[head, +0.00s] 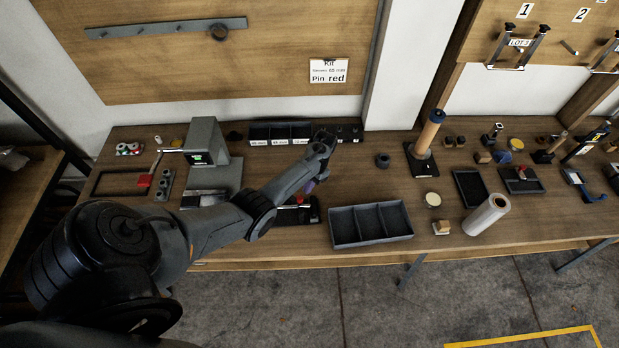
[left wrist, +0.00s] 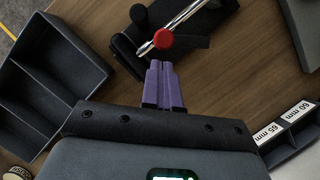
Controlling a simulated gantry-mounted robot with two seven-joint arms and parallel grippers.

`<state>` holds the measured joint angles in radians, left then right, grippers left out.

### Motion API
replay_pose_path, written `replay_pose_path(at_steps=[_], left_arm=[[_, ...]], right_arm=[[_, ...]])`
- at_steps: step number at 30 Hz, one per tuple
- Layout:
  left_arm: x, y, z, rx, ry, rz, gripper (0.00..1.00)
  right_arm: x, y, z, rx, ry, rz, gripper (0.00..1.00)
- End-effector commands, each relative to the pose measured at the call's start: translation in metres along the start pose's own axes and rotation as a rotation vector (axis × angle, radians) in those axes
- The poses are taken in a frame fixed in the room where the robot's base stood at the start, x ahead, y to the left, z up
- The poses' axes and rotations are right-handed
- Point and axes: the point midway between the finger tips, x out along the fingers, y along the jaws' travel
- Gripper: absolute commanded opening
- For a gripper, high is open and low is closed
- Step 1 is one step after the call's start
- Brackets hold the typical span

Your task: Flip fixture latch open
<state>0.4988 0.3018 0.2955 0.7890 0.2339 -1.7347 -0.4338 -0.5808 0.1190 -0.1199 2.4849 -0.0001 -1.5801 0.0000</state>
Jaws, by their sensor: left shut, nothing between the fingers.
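The dark fixture (head: 312,214) lies on the wooden bench under my left forearm, partly hidden by it. In the head view the left gripper (head: 309,187) hangs above the fixture. My right gripper is not seen.
A grey three-compartment tray (head: 370,224) stands right of the fixture. Labelled bins (head: 280,133) stand behind it. A grey machine with a lit display (head: 206,142) stands to the left. A frame with a red-ended rod (head: 145,180) lies further left. Bare bench lies between tray and bins.

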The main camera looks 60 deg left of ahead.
Motion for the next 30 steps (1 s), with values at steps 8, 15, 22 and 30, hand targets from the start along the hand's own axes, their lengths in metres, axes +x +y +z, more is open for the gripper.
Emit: replay_pose_path(at_steps=[8, 15, 22, 30], left_arm=[[0.003, 0.003, 0.005, 0.006, 0.0, -0.002, 0.0], [0.003, 0.003, 0.005, 0.006, 0.0, -0.002, 0.0], [0.002, 0.005, 0.007, 0.033, -0.001, -0.013, 0.0], [0.004, 0.007, 0.009, 0.073, -0.002, -0.028, 0.0]], right_arm=[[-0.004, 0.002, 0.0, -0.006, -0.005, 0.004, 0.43], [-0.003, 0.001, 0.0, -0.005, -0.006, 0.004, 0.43], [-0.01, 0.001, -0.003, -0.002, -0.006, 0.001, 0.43], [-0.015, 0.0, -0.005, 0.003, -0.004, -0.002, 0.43]])
